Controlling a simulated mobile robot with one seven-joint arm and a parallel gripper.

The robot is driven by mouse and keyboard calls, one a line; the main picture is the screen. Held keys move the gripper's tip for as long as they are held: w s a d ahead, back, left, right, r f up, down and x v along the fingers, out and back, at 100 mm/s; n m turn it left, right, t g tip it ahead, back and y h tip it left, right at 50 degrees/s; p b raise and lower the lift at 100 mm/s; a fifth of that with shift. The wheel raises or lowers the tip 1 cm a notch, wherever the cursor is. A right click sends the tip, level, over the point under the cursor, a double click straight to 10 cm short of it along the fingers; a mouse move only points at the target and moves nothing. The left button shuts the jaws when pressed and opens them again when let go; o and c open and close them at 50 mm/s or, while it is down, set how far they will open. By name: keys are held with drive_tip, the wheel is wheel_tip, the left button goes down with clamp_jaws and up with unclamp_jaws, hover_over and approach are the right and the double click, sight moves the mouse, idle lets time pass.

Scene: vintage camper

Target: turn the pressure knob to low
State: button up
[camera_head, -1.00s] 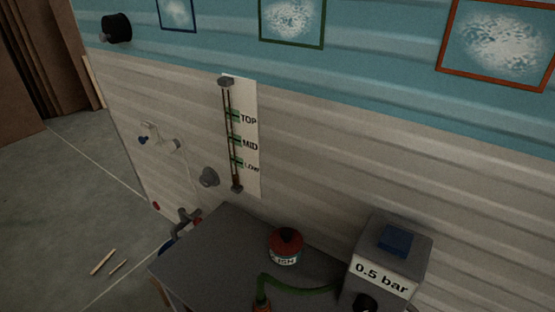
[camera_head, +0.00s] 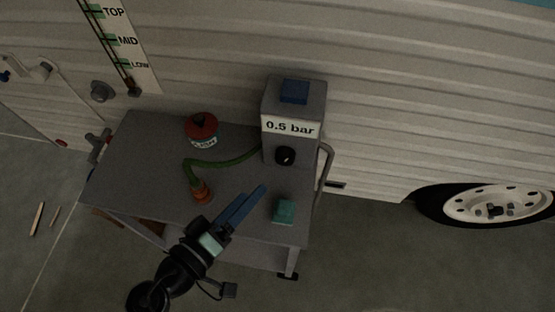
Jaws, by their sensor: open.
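The pressure knob (camera_head: 285,155) is a small round black knob with a light mark. It sits on the front of a grey box (camera_head: 293,98) that carries a "0.5 bar" label (camera_head: 291,128) and a blue block on top. Which setting the knob's mark points to is too small to tell. My gripper (camera_head: 252,203), with two blue fingers, is open and empty. It is over the cart, below and to the left of the knob and apart from it.
The grey cart (camera_head: 140,165) stands against the ribbed camper wall. On it are a red-topped tin (camera_head: 202,130), a green hose (camera_head: 228,164) with an orange nozzle (camera_head: 202,192), and a teal block (camera_head: 284,211). A TOP/MID/LOW gauge (camera_head: 121,40) is on the wall; a wheel (camera_head: 495,205) is at right.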

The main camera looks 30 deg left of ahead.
sight(282, 161)
drive_tip(key=x, duration=1.1)
drive_tip(key=shift+w, duration=0.1)
